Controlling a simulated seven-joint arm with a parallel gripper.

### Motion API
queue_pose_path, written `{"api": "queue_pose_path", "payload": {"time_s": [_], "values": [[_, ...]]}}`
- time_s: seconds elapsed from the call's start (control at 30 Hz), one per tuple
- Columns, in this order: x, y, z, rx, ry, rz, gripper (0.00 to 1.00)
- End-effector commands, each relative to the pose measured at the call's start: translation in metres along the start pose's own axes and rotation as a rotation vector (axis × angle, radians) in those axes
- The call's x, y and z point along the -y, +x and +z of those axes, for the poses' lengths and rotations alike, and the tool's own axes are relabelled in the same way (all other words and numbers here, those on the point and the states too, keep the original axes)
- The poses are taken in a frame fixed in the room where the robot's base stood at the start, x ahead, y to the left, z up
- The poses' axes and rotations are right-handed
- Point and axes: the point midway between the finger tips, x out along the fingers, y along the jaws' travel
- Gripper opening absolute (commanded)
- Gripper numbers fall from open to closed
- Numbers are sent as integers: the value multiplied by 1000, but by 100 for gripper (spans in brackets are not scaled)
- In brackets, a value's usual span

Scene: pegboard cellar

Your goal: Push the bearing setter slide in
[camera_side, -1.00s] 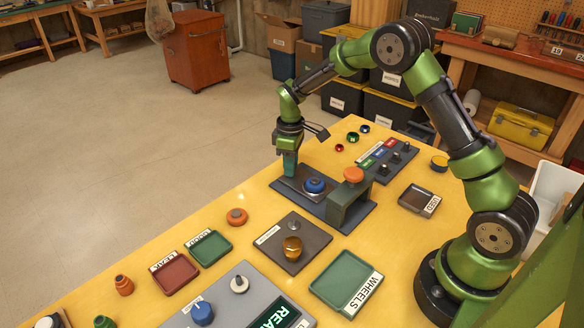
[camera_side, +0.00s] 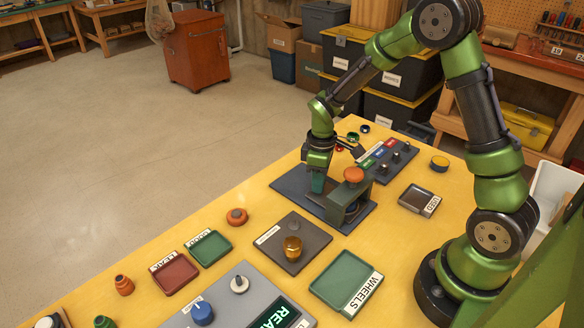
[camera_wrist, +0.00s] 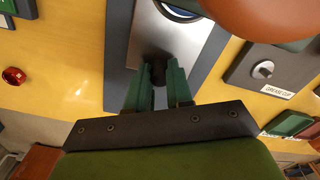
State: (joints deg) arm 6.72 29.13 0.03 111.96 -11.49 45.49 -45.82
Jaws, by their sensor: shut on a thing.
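The bearing setter is a dark blue base plate (camera_side: 290,186) with a grey-green arch (camera_side: 338,213) and an orange knob (camera_side: 354,174) on top. In the wrist view its bright metal slide (camera_wrist: 150,38) runs under the orange knob (camera_wrist: 265,15). A round part with a blue rim (camera_wrist: 178,11) sits on the slide, partly hidden by the knob. My gripper (camera_side: 318,190) is low over the plate, just left of the arch. In the wrist view its green fingers (camera_wrist: 158,85) are shut on the slide's dark handle (camera_wrist: 158,68).
A grease cup plate (camera_side: 280,232) with a gold cup (camera_side: 292,247) stands in front. A panel with several black knobs (camera_side: 390,157) is behind. Red (camera_side: 175,272), green (camera_side: 209,247) and wheels (camera_side: 346,283) trays lie nearer. An orange part (camera_side: 237,216) stands left of the setter.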

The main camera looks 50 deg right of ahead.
Motion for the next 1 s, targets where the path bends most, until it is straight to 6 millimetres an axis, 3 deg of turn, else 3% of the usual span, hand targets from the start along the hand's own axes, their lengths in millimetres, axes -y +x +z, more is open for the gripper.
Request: {"api": "queue_pose_path", "payload": {"time_s": [0.13, 0.43, 0.47, 0.6, 1.0], "values": [[5, -1, 11, -1, 3, 1, 0], [7, 0, 14, 5, 5, -3, 0], [7, 0, 14, 5, 6, -4, 24], [6, 0, 13, 3, 4, -2, 45], [5, -8, 11, -2, 1, 1, 46]]}}
